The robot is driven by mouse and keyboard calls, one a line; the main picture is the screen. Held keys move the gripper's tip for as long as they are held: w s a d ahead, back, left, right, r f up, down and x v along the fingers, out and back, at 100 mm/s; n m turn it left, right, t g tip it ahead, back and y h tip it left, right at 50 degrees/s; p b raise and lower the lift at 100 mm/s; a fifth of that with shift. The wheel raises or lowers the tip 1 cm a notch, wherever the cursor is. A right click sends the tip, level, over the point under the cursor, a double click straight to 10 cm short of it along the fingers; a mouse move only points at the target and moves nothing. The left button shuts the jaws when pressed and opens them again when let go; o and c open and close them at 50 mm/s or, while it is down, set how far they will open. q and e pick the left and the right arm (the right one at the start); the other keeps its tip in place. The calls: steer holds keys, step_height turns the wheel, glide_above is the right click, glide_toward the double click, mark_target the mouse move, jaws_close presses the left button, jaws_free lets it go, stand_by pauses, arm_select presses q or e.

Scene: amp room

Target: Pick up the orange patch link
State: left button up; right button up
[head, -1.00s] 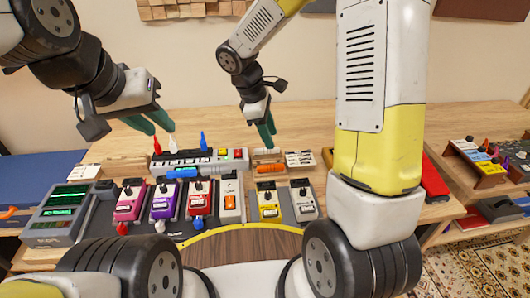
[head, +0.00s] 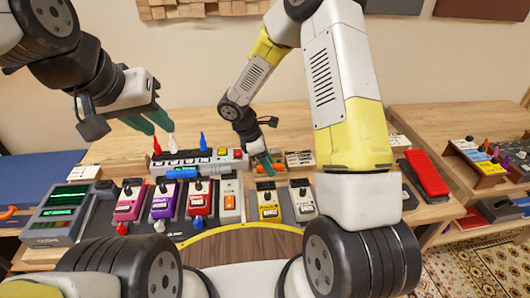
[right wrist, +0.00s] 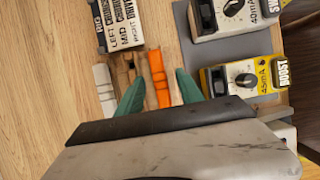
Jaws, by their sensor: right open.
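The orange patch link (right wrist: 158,78) lies in a small wooden rack (right wrist: 127,70) in the right wrist view. My right gripper (right wrist: 160,77) is open, with one green fingertip on each side of the link and a gap on both sides. In the head view my right gripper (head: 265,163) is down at the rack behind the yellow pedal and hides most of the link. My left gripper (head: 160,128) is open and empty, above the back of the table at the left.
A white link (right wrist: 105,88) sits beside the orange one in the rack. A label plate (right wrist: 119,22) stands at the rack's end. The yellow pedal (head: 268,205) and grey pedal (head: 303,200) are close in front. A power strip (head: 215,160) with coloured plugs is to the left.

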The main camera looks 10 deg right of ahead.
steer(key=shift+f, duration=0.1)
steer(key=shift+c, duration=0.2)
jaws_close()
stand_by(1.2)
